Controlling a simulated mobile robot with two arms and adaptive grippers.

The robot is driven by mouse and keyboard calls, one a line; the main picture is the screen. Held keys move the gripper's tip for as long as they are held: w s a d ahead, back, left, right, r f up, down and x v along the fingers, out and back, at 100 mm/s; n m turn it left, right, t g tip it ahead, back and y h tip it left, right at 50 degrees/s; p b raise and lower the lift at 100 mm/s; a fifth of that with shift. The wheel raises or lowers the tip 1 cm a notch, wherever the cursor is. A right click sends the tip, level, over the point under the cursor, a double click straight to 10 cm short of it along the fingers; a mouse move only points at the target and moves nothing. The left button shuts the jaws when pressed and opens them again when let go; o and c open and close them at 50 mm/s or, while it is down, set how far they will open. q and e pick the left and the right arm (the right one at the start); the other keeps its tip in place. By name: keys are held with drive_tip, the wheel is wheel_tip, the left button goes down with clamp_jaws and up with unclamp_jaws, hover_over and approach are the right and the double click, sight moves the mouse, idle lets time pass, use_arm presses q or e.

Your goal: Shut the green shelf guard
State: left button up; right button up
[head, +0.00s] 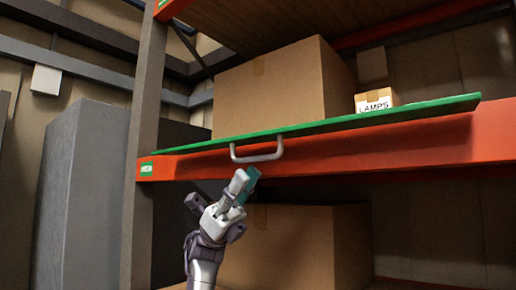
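The green shelf guard (375,118) is a long thin panel seen nearly edge-on. It lies along the front of the orange shelf beam (345,150), slanting up to the right, and its right end stands out past the beam's upper edge. A grey bar handle (257,156) hangs from the guard's front edge, left of the middle. My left gripper (247,180) is just below the handle in the picture, fingers pointing up, with a gap between them and the handle. Its fingers overlap from this angle, so their opening is unclear. My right gripper is out of view.
A large cardboard box (265,92) and a small box marked LAMPS (374,100) stand on the shelf behind the guard. Another box (290,250) is on the level below, behind my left arm. A grey rack post (145,110) rises left of the gripper.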

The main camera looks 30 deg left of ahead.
sight(257, 159)
use_arm(q)
drive_tip(key=p+x, duration=0.1)
drive_tip(key=x, duration=0.4)
drive_tip(key=shift+s+d+r, duration=0.1)
drive_tip(key=shift+d+r, duration=0.05)
clamp_jaws()
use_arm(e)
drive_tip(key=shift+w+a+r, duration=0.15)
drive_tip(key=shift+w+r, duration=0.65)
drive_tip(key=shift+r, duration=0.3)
